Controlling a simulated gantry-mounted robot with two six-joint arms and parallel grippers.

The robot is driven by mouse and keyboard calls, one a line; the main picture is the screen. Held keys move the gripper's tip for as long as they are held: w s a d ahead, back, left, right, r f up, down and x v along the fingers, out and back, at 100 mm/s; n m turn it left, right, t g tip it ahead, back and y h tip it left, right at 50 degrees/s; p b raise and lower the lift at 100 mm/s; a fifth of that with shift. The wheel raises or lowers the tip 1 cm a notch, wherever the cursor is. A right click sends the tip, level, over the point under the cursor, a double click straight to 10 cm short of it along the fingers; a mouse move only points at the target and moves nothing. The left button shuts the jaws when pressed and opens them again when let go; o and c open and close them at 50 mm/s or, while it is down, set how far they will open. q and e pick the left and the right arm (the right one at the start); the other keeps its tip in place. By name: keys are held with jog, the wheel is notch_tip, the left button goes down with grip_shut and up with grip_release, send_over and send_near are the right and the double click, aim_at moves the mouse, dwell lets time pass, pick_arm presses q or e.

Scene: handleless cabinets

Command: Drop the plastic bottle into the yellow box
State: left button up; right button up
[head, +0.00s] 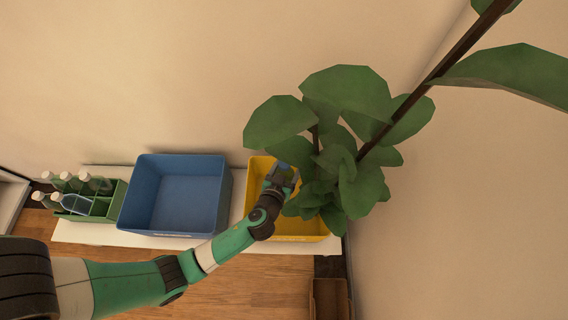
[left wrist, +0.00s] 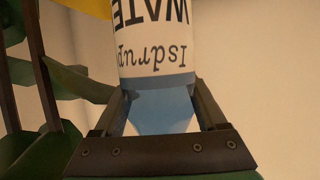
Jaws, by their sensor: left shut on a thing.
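The plastic bottle (left wrist: 153,45) fills the middle of the left wrist view. It has a white label with dark lettering and a blue part between the fingers. My left gripper (left wrist: 160,115) is shut on it. In the head view my left gripper (head: 281,178) is over the yellow box (head: 300,228), with the blue of the bottle just showing between its fingers. The arm and plant leaves hide much of the box. A strip of yellow also shows at the top of the left wrist view. My right gripper is not in view.
A leafy plant (head: 345,95) hangs over the right side of the yellow box, close to my gripper. A blue box (head: 178,195) stands to the left. Further left is a green crate (head: 107,206) with several bottles. All stand on a white shelf (head: 85,232).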

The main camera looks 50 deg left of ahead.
pick_arm(q)
notch_tip(320, 180, down, 3)
jog(key=shift+f+b, duration=0.15)
jog(key=shift+b, duration=0.75)
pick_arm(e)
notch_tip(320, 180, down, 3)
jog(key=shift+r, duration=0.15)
pick_arm(q)
jog(key=o, duration=1.3)
jog(key=shift+s+d+r, duration=0.2)
jog(key=shift+r, duration=0.05)
jog(key=p+v, duration=0.8)
jog(key=v, duration=0.3)
jog(key=shift+f, duration=0.15)
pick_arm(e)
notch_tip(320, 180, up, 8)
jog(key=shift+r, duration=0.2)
